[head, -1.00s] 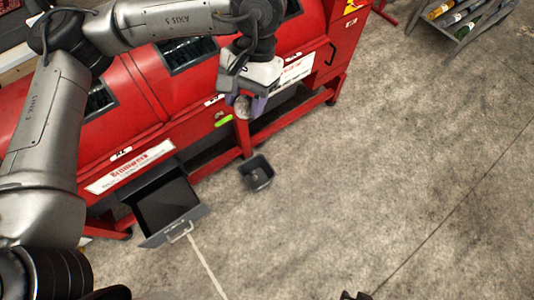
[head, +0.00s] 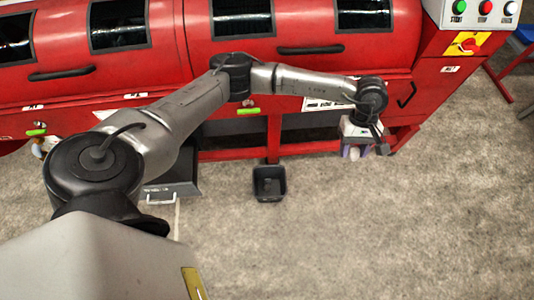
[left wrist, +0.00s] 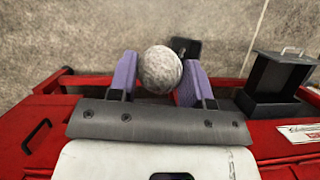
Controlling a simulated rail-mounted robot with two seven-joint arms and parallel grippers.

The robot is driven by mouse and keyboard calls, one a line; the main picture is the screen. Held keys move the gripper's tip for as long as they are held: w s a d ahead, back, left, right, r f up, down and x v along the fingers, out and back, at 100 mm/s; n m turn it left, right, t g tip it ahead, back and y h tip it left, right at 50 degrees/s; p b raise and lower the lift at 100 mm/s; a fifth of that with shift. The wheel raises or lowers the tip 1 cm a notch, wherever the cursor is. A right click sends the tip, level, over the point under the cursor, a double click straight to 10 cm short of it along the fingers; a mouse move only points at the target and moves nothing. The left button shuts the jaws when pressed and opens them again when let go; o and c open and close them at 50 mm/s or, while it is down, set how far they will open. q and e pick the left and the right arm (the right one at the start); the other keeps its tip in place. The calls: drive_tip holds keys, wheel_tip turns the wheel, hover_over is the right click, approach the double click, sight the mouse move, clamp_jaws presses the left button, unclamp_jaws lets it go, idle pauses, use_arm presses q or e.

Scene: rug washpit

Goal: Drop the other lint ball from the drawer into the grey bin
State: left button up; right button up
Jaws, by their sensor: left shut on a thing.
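My left gripper (head: 355,153) is shut on a grey, rough lint ball (left wrist: 160,70), which sits between the purple fingers in the left wrist view. In the head view the gripper hangs in front of the red machine, to the right of the grey bin (head: 259,195). The bin stands on the floor and is apart from the ball. My right gripper is out of view.
The red machine (head: 240,70) runs along the back, with handles, dark windows and a lower frame. A control panel (head: 478,14) is at the upper right. The concrete floor in front and to the right is clear.

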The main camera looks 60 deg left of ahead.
use_arm(q)
drive_tip(key=s+a+f+n+t+b, duration=0.1)
drive_tip(key=a+f+n+b, duration=0.25)
drive_tip(key=f, duration=0.65)
drive_tip(key=a+f+n+t+b, duration=0.1)
drive_tip(key=a+f+n+b, duration=0.2)
drive_tip(key=f, duration=0.6)
drive_tip(key=s+a+f+n+t+b, duration=0.1)
drive_tip(key=a+f+n+b, duration=0.2)
drive_tip(key=f, duration=0.7)
drive_tip(key=s+a+f+n+t+b, duration=0.1)
drive_tip(key=s+a+f+n+b, duration=0.1)
drive_tip(key=f, duration=0.7)
drive_tip(key=s+a+f+n+b, duration=0.2)
drive_tip(key=s+a+f+b, duration=0.3)
drive_tip(key=s+a+f, duration=0.1)
drive_tip(key=s+a+f+n+t+y+b, duration=0.1)
drive_tip(key=s+a+f+b, duration=0.3)
drive_tip(key=f, duration=0.7)
drive_tip(key=shift+a+f+n+t, duration=0.35)
drive_tip(key=shift+a+n, duration=0.1)
drive_tip(key=shift+a, duration=0.8)
